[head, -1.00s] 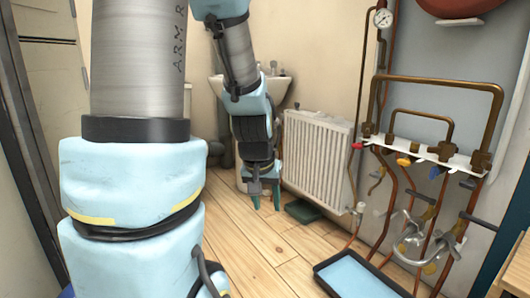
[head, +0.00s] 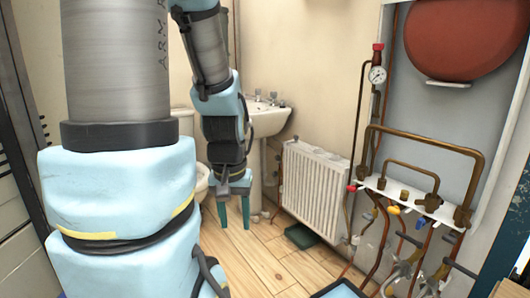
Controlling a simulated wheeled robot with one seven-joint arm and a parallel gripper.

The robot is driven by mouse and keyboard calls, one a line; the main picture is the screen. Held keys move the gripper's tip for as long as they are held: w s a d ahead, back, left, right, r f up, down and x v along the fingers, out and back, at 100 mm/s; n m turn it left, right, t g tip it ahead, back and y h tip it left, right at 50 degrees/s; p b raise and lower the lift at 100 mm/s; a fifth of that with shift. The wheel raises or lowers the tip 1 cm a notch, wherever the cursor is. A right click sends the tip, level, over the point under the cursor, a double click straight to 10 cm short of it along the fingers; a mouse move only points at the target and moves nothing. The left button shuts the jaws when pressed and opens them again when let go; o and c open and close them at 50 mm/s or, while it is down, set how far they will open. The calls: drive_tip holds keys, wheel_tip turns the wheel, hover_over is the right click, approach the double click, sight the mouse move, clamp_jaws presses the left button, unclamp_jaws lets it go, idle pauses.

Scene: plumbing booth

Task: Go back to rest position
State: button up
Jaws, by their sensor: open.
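My gripper (head: 234,215) hangs in the middle of the head view, fingers pointing down. Its two teal fingertips are apart, with nothing between them. It is above the wooden floor, in front of the white sink pedestal and left of the radiator (head: 315,188). My arm runs up from it and partly leaves the top of the picture.
A sink (head: 268,118) and a partly hidden toilet stand behind my arm. Copper pipes and valves on a white bracket (head: 410,198) are at right, below a red tank (head: 465,40). A blue tray (head: 340,289) and green box (head: 301,236) are on the floor (head: 265,265).

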wheel_tip(320, 180, up, 16)
drive_tip(key=p, duration=1.3)
